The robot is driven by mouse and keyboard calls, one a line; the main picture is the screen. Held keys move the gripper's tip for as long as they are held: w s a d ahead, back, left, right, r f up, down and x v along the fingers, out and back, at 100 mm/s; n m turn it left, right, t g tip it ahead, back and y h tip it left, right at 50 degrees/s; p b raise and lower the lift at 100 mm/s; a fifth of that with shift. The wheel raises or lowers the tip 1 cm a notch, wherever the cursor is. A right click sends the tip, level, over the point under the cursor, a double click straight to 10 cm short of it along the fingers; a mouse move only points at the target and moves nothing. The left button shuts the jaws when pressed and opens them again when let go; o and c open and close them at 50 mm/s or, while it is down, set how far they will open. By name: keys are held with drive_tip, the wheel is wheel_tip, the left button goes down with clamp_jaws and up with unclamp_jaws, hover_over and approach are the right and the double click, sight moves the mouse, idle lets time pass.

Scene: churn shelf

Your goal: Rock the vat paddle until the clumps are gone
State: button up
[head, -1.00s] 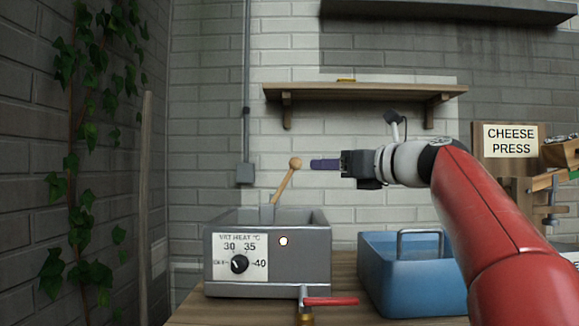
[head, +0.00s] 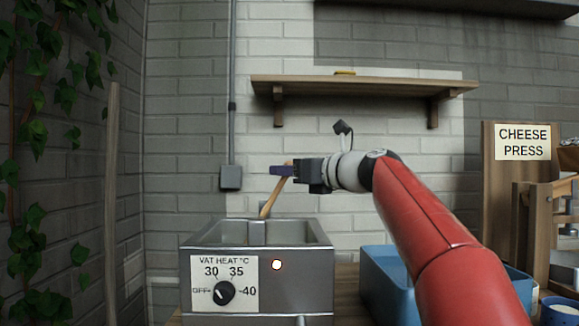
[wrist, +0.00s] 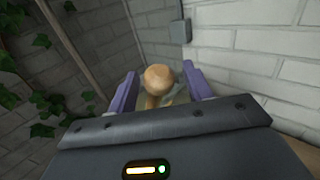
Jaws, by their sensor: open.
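The grey metal vat (head: 318,278) stands on the wooden bench, with a heat dial (head: 224,292) and a lit lamp on its front. The wooden paddle handle (head: 270,200) rises from the vat and leans to the right. My gripper (head: 280,170) is at the top of the handle and hides most of its round knob there. In the wrist view the knob (wrist: 158,79) sits between the two purple fingers of my open gripper (wrist: 157,88), with gaps visible on both sides. The inside of the vat is hidden, so I cannot see any clumps.
A blue tub (head: 385,290) stands right of the vat, partly behind my arm. A wooden shelf (head: 360,86) is on the wall above. The cheese press sign (head: 523,142) is at the right. Ivy (head: 65,95) and a pole (head: 110,200) are at the left.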

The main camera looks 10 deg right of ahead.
drive_tip(key=shift+w+a, duration=0.2)
drive_tip(key=shift+w, duration=0.05)
